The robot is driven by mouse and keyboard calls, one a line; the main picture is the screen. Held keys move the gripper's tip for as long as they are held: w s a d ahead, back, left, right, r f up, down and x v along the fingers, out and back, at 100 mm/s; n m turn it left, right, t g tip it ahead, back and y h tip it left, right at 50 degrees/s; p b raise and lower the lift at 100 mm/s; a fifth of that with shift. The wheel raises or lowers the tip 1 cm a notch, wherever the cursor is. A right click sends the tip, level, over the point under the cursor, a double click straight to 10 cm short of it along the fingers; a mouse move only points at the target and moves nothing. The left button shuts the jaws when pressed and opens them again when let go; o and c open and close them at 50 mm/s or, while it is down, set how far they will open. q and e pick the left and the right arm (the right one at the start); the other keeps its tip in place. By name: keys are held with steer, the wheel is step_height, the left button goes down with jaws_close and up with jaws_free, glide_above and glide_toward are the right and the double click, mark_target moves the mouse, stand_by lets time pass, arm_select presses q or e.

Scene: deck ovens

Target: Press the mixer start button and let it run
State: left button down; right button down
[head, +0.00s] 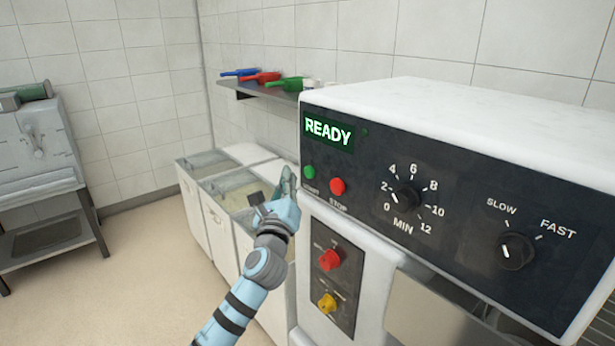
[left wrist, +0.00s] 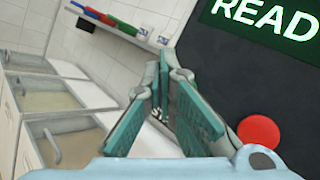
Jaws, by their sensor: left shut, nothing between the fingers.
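The mixer's black control panel (head: 462,190) faces me. Its green start button (head: 309,172) is at the left end, beside the red stop button (head: 337,186). The display (head: 328,132) above them reads READY. My left gripper (head: 287,178) is shut and empty, just left of the start button in the head view; I cannot tell whether it touches the panel. In the left wrist view my left gripper (left wrist: 164,62) is in front of the panel, with the red stop button (left wrist: 258,133) to its right. My right gripper is not in view.
The panel also has a minutes dial (head: 406,198) and a speed dial (head: 515,251), pointing near SLOW. Below are a red knob (head: 330,260) and a yellow knob (head: 327,303). Bins (head: 215,215) stand left of the mixer, under a shelf (head: 268,91) with coloured scoops.

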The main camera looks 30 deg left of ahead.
arm_select(q)
steer(key=shift+w+d+r, duration=0.1)
steer(key=shift+w+d, duration=0.2)
steer(key=shift+w, duration=0.6)
stand_by(0.8)
steer(key=shift+w+d, duration=0.1)
steer(key=shift+w, duration=0.3)
steer(key=shift+w+d, duration=0.15)
steer(key=shift+w, duration=0.3)
stand_by(0.5)
steer(key=shift+s, duration=0.1)
steer(key=shift+s+a+p, duration=0.25)
steer(key=shift+s+p, duration=0.25)
steer(key=shift+s, duration=0.25)
